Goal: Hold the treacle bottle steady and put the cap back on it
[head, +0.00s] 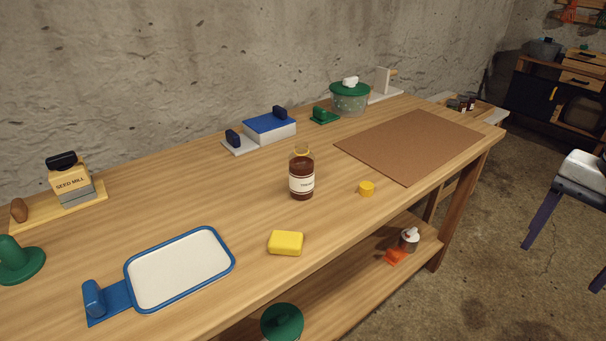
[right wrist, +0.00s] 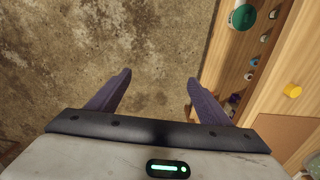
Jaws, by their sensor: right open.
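The treacle bottle (head: 301,177) stands upright on the wooden table, dark brown with a white label and an open, uncapped neck. The yellow cap (head: 366,188) lies on the table to its right, apart from it, near the front edge. The cap also shows in the right wrist view (right wrist: 292,90). My right gripper (head: 528,245) is off the table at the right, above the floor. In the right wrist view its two purple fingers (right wrist: 158,84) are spread with nothing between them. My left gripper is not in view.
A yellow block (head: 286,243) sits in front of the bottle. A blue-rimmed tray (head: 229,254) lies at left and a brown mat (head: 410,144) at right. A green-lidded pot (head: 349,98) stands behind. A lower shelf (head: 345,285) holds several items.

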